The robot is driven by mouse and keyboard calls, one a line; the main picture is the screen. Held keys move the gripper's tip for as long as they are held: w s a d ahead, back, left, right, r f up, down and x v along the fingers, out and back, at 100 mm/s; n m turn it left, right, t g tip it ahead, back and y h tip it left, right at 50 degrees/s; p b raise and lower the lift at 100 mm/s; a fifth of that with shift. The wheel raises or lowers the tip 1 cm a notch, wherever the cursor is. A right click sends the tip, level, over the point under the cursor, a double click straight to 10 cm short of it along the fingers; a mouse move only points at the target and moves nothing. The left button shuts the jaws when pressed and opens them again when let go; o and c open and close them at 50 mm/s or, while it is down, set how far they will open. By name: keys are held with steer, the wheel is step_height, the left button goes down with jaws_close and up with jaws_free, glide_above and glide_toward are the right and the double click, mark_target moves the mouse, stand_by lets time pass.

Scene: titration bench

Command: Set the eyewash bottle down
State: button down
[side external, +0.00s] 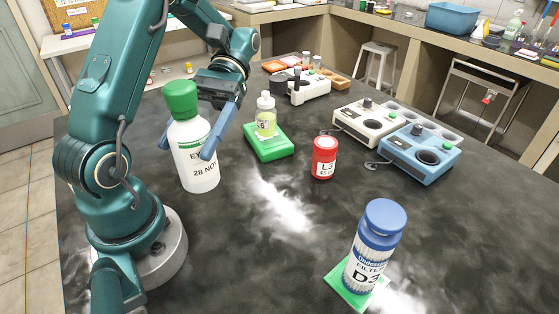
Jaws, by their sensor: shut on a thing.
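The eyewash bottle (196,157) is a white bottle with a green cap and a label of which "EY" and "28 NO" can be read. It is nearly upright at the left of the bench, close to my arm's base. My gripper (212,132) has its blue fingers shut on it around the upper body.
A red jar (324,157) stands mid-bench. A blue bottle (374,245) stands on a green pad (347,290) at front right. White (370,123) and blue (420,152) instruments stand at right. The front middle is clear.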

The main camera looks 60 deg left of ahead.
steer(key=w+r+n+t+h, duration=0.3)
steer(key=w+n+t, duration=0.3)
steer(key=n+t, duration=0.1)
steer(key=w+r+n+t+h, duration=0.3)
steer(key=w+r+n+t, duration=0.1)
steer(key=w+n+t, duration=0.25)
steer(key=shift+m, duration=0.35)
steer(key=shift+w+d+f, duration=0.4)
steer(key=shift+d+f, duration=1.5)
steer(key=shift+f, duration=0.75)
steer(key=shift+w+d+f, duration=0.45)
steer(key=shift+d+f, duration=1.4)
steer(key=shift+f, duration=0.8)
steer(key=shift+w+d+f, duration=0.4)
steer(key=shift+d+f, duration=1.5)
steer(key=shift+f, duration=0.75)
jaws_free()
steer(key=shift+f+y, duration=0.1)
steer(key=shift+y, duration=0.2)
